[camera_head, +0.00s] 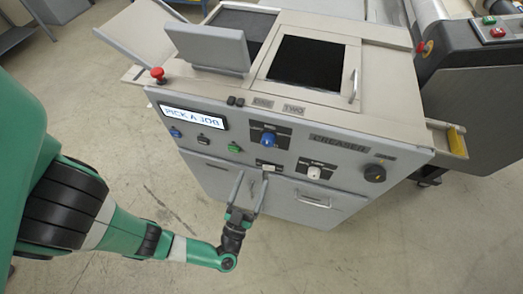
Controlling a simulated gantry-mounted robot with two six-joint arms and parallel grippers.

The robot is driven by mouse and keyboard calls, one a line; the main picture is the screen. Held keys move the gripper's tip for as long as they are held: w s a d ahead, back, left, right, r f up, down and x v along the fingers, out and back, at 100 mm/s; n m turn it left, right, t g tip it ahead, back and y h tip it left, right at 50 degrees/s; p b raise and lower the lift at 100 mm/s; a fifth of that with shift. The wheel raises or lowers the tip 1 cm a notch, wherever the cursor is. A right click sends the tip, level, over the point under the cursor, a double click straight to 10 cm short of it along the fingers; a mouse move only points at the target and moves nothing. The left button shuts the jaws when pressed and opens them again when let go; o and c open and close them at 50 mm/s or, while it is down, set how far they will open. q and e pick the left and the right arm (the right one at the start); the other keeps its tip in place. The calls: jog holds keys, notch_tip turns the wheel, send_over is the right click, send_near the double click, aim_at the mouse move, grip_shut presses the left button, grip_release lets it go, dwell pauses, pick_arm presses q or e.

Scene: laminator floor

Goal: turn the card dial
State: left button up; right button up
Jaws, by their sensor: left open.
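The grey creaser machine (340,215) has a sloped front panel with several controls. A blue dial (268,139) sits on a dark plate left of centre. A white dial (313,172) sits lower, right of centre. A black round knob (375,173) is at the right end. The small labels by the dials are too small to read, so I cannot tell which is the card dial. My left gripper (251,180) is open and empty, its fingers pointing up in front of the machine, below the blue dial and left of the white one. My right gripper is not in view.
The display (193,116) reads "PICK A JOB". Blue, black and green buttons (234,148) run beneath it, and a red mushroom button (158,74) stands on the top left corner. A dark machine (475,80) stands at right. Bare floor (400,250) lies in front.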

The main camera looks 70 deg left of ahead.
aim_at(266, 145)
pick_arm(q)
jog(key=p+x, duration=0.1)
jog(key=x, duration=1)
jog(key=shift+w+a+r+p, duration=0.15)
jog(key=shift+w+r+p, duration=0.15)
grip_shut()
